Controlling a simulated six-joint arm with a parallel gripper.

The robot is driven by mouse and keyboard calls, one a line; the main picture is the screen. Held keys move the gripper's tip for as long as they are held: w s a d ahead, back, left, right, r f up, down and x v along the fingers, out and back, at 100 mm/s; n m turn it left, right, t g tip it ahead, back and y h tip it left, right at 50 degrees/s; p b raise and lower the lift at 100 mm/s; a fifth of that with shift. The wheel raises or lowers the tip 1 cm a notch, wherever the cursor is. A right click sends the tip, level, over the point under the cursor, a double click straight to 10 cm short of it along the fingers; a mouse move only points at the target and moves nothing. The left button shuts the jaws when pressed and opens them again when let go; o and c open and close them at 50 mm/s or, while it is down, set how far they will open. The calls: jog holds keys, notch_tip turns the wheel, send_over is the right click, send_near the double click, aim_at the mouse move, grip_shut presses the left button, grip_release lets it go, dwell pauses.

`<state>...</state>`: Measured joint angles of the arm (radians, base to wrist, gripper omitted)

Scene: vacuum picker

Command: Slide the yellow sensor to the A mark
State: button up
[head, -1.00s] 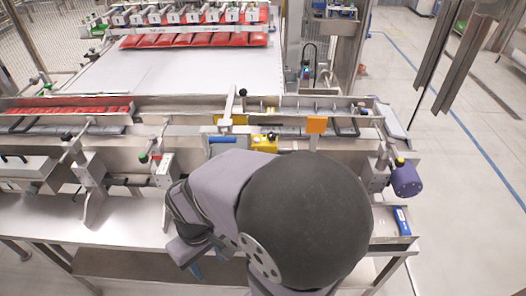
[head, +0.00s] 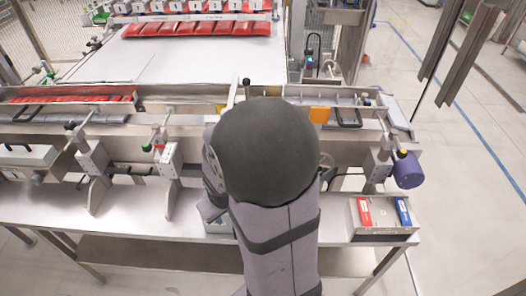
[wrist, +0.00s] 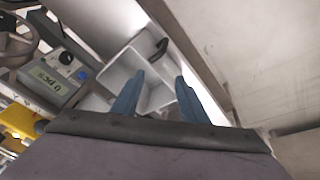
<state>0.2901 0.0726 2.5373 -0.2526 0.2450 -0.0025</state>
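In the wrist view, the two blue fingers of my gripper (wrist: 160,80) are apart with nothing between them. They are over a pale compartment tray (wrist: 118,70). A yellow block (wrist: 20,118), which looks like the yellow sensor, shows at the left edge of the wrist view, partly cut off and away from the fingers. In the head view my arm covers the place where the yellow sensor was visible, and it also hides my gripper. I cannot make out the A mark in either view.
A grey unit with a lit display (wrist: 55,78) is left of the fingers. In the head view, an orange plate (head: 319,114) stands on the rail, a purple motor (head: 407,170) is at the right, and a box with red and blue items (head: 384,214) sits at the table's right end.

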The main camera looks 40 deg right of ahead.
jog(key=w+d+t, duration=0.1)
jog(key=d+t, duration=0.1)
jog(key=d, duration=0.2)
jog(key=w+d+f+t, duration=0.1)
jog(key=w+d+t, duration=0.1)
jog(key=d, duration=0.3)
jog(key=w+d+f+t+p, duration=0.1)
jog(key=d+t, duration=0.1)
jog(key=d, duration=0.2)
jog(key=shift+w+d+t, duration=0.15)
jog(key=shift+d+t, duration=0.15)
jog(key=shift+d, duration=0.05)
jog(key=s+d+r+m+t+h, duration=0.2)
jog(key=s+d+r+m+t, duration=0.15)
jog(key=s+r+t, duration=0.35)
jog(key=w+d+r+t+p, duration=0.1)
jog(key=w+p, duration=0.2)
jog(key=w, duration=0.5)
jog(key=shift+d+r, duration=0.1)
